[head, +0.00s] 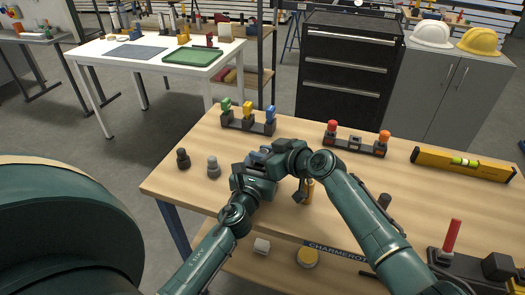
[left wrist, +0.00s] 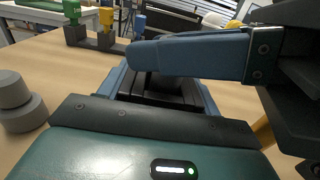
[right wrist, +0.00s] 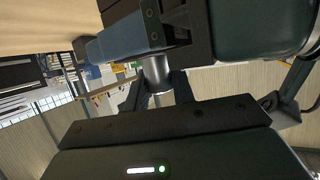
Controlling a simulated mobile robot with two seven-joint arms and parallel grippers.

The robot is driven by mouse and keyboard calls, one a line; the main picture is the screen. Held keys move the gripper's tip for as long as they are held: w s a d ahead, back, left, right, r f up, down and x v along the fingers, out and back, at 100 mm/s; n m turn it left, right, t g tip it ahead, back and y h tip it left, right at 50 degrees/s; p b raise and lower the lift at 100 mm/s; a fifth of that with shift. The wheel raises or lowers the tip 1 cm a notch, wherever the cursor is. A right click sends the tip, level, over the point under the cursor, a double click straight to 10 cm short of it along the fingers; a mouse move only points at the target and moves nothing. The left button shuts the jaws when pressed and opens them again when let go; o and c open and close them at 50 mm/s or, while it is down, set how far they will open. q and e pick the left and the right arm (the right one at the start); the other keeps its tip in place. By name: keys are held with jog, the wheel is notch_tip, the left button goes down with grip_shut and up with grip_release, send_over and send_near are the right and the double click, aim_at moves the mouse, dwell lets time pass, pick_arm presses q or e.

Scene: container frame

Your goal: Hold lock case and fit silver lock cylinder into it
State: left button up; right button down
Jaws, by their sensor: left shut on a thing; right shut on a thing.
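My left gripper (head: 254,172) and my right gripper (head: 284,158) meet over the near left part of the wooden table. In the left wrist view the left fingers are shut on a dark block, seemingly the lock case (left wrist: 165,86); the right gripper's blue-grey finger crosses just above it. In the right wrist view the silver lock cylinder (right wrist: 156,72) is held between the right fingers, its far end close to the left gripper's blue finger. Whether cylinder and case touch is hidden. In the head view the grippers cover both parts.
On the table (head: 290,235) stand a dark peg (head: 183,159), a grey peg (head: 213,167) and a brass-coloured piece (head: 309,190). Behind are a green-yellow-blue rack (head: 248,125), a red-orange rack (head: 355,147) and a yellow level (head: 465,164).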

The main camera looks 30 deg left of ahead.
pick_arm(q)
jog(key=shift+a, duration=0.15)
pick_arm(e)
jog(key=shift+s+a, duration=0.25)
jog(key=shift+a, duration=0.05)
